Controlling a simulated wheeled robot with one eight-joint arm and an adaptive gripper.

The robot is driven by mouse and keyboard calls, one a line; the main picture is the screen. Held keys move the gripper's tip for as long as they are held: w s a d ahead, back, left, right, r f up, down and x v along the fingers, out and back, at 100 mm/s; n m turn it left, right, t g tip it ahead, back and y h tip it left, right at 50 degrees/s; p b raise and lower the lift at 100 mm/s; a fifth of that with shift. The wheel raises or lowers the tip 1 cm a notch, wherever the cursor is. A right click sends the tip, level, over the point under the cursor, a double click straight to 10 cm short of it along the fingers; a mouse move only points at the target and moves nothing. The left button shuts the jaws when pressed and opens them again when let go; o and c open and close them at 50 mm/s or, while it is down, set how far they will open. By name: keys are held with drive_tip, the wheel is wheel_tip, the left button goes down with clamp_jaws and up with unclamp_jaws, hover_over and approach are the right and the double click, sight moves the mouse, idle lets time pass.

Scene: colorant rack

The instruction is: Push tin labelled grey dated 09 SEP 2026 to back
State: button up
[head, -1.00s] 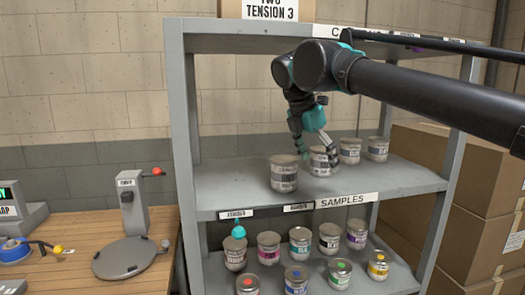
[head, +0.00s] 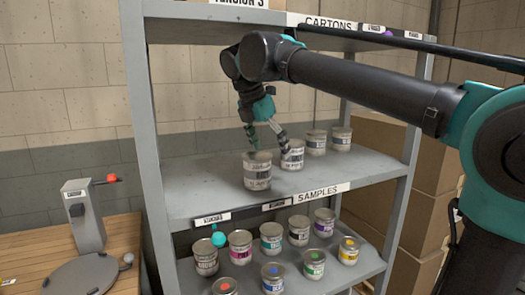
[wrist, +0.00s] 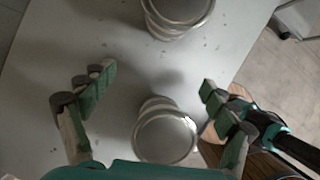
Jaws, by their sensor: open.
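Several grey-lidded tins stand in a row on the middle shelf. The leftmost tin (head: 257,172) and the second tin (head: 292,157) are nearest my gripper (head: 267,143), whose fingers hang just above and behind them. Label text is too small to read, so I cannot tell which tin is grey dated 09 SEP 2026. In the wrist view my gripper (wrist: 158,80) is open, with one tin (wrist: 166,137) low between the fingers, apart from both. Another tin (wrist: 180,12) lies at the top edge.
Two more tins, the third (head: 315,143) and fourth (head: 340,139), stand further right on the middle shelf (head: 200,200). The lower shelf holds several colour-marked tins under a SAMPLES strip (head: 323,191). Shelf posts flank the row. A wooden table (head: 125,235) is at left, cardboard boxes (head: 375,150) at right.

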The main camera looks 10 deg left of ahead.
sight(292, 142)
drive_tip(key=w+d, duration=0.4)
drive_tip(key=w, duration=0.1)
drive_tip(key=w+d, duration=0.1)
drive_tip(key=w, duration=0.1)
drive_tip(key=shift+w+d, duration=0.3)
drive_tip(key=shift+d, duration=0.1)
drive_tip(key=x, duration=0.3)
drive_tip(key=shift+f, duration=0.35)
drive_tip(key=shift+w+d+f, duration=0.1)
drive_tip(key=shift+w+f, duration=0.05)
drive_tip(key=shift+f, duration=0.45)
drive_tip(key=c, duration=1.5)
drive_tip(key=shift+o, duration=0.2)
drive_tip(key=shift+w, duration=0.1)
